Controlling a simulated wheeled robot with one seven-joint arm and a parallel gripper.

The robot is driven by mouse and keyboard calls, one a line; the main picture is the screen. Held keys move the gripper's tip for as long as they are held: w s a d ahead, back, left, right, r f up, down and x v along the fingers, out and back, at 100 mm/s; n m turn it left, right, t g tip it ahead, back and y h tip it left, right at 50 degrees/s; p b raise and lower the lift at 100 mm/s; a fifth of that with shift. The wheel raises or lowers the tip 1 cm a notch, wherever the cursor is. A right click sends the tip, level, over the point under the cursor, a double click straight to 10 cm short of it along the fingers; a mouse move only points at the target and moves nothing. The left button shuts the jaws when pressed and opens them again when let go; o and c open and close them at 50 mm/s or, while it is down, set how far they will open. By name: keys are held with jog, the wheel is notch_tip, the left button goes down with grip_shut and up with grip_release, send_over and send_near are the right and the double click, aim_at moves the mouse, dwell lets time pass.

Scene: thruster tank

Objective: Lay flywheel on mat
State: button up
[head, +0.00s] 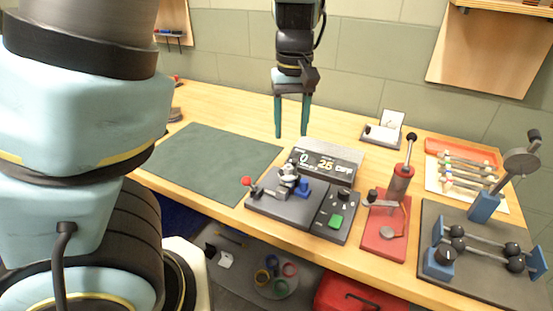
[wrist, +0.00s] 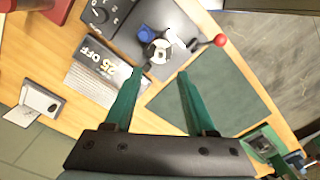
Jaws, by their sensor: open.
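A silver round part (head: 288,174), which looks like the flywheel, sits on a dark grey device (head: 275,203) with a red-knobbed lever. It also shows in the wrist view (wrist: 158,49), just beyond my fingertips. The dark green mat (head: 212,160) lies flat and bare on the bench, left of the device; the wrist view shows it too (wrist: 212,108). My gripper (head: 291,132) points down with its green fingers apart and nothing between them. It hangs above the bench near the device. In the wrist view my gripper (wrist: 162,73) is also open.
A display box (head: 328,161) reading "25 OFF" stands behind the device. A red press (head: 390,215) and a dark board with blue stands (head: 478,260) are on the right. An orange tray (head: 462,165) is behind them. The lever's red knob (wrist: 220,40) stands beside the flywheel.

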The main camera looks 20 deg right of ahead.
aim_at(289, 169)
notch_tip(289, 169, down, 10)
jog(key=shift+w+f+p, duration=0.15)
jog(key=shift+f+p, duration=0.1)
jog(key=shift+p, duration=0.1)
grip_shut()
dwell(0.6)
